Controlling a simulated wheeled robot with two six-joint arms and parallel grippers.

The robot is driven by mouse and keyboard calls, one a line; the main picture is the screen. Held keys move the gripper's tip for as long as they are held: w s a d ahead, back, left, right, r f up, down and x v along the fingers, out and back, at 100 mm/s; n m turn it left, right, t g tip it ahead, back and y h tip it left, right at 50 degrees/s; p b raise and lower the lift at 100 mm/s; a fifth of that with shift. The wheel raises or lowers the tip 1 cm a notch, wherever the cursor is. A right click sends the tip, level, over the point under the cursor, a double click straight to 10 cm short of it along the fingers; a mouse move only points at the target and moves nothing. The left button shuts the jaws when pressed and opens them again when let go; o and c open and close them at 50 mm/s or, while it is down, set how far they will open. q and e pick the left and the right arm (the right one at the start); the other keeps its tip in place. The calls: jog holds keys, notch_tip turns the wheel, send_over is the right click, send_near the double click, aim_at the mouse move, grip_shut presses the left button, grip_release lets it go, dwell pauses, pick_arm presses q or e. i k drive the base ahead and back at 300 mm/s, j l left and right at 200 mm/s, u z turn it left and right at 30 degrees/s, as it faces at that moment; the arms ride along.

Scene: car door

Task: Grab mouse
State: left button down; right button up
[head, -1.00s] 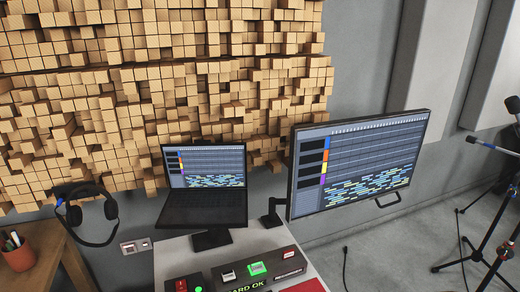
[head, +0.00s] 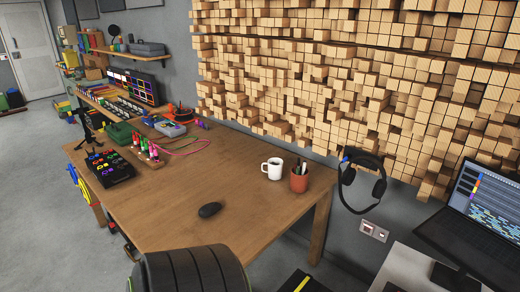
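The black computer mouse (head: 209,210) lies on the wooden table (head: 180,221), near its front edge, in the head view. Nothing touches it, and bare wood surrounds it. Neither of my grippers shows in the head view, so I cannot see whether they are open or shut.
A white mug (head: 273,168) and an orange pen cup (head: 299,180) stand right of the mouse. A black pad controller (head: 109,169) and other gear fill the table's left end. A dark rounded object (head: 190,272) stands before the table. Headphones (head: 362,184) hang on the wall.

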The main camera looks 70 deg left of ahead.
aim_at(206, 211)
jog(key=u, duration=2.6)
jog(key=i+j, duration=0.15)
jog(key=j, duration=0.25)
jog(key=i+j, duration=0.1)
jog(key=j, duration=0.25)
jog(key=i+j+z, duration=0.1)
jog(key=j, duration=0.3)
jog(key=i, duration=0.05)
